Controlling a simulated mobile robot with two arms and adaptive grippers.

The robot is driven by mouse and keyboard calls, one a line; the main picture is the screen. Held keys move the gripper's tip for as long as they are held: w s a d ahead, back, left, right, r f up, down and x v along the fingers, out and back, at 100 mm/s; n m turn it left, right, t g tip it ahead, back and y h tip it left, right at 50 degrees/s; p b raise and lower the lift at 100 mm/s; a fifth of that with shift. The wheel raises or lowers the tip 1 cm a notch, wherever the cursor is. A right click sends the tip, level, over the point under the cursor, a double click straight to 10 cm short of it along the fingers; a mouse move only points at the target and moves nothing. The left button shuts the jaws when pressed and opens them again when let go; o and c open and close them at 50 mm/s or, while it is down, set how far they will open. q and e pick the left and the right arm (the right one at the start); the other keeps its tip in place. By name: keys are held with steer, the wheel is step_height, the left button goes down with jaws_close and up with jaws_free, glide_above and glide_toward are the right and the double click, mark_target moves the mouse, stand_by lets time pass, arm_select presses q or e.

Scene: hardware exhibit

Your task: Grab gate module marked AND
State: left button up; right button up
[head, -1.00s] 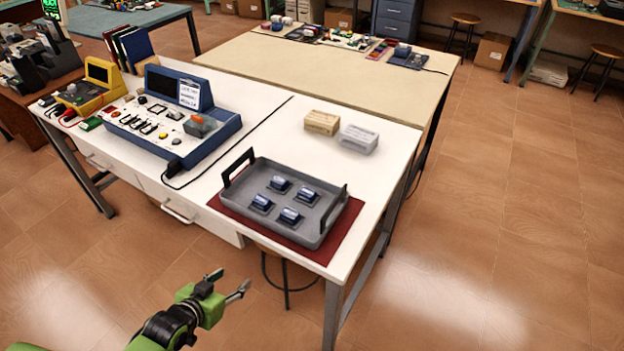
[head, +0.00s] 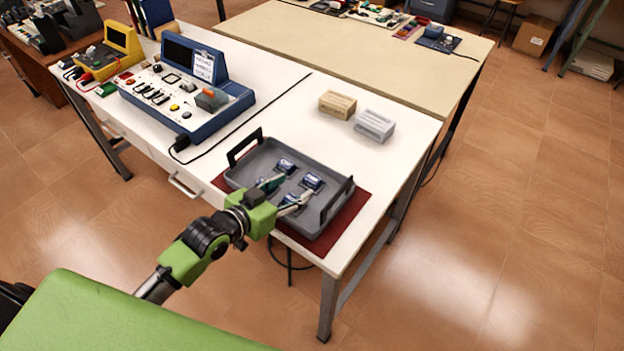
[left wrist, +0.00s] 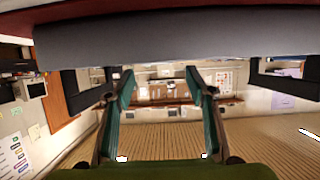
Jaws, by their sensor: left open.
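Small dark blue gate modules (head: 312,181) sit in the grey tray (head: 338,212) on the white table; another module (head: 286,165) is at the far side of the tray. No marking is readable, so I cannot tell which is AND. My left gripper (head: 287,191) reaches over the tray's near side, fingers spread, partly hiding the nearer modules. In the left wrist view the two fingers (left wrist: 162,75) stand apart with nothing between them, and the tray (left wrist: 160,38) fills the top as a grey band. My right gripper is not in view.
The tray lies on a red mat (head: 345,224) and has raised dark handles. A blue console (head: 190,90) with a cable stands to its left. A tan box (head: 337,104) and a grey box (head: 374,126) stand behind it. Bare white table surrounds these boxes.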

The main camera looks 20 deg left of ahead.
mark_target(309, 181)
arm_select(q)
steer(key=x, duration=0.7)
steer(key=shift+d+f+p, duration=0.25)
steer(key=shift+f+p, duration=0.1)
steer(key=shift+p, duration=0.05)
steer(key=shift+s, duration=0.1)
steer(key=shift+c, duration=0.7)
steer(key=c, duration=1)
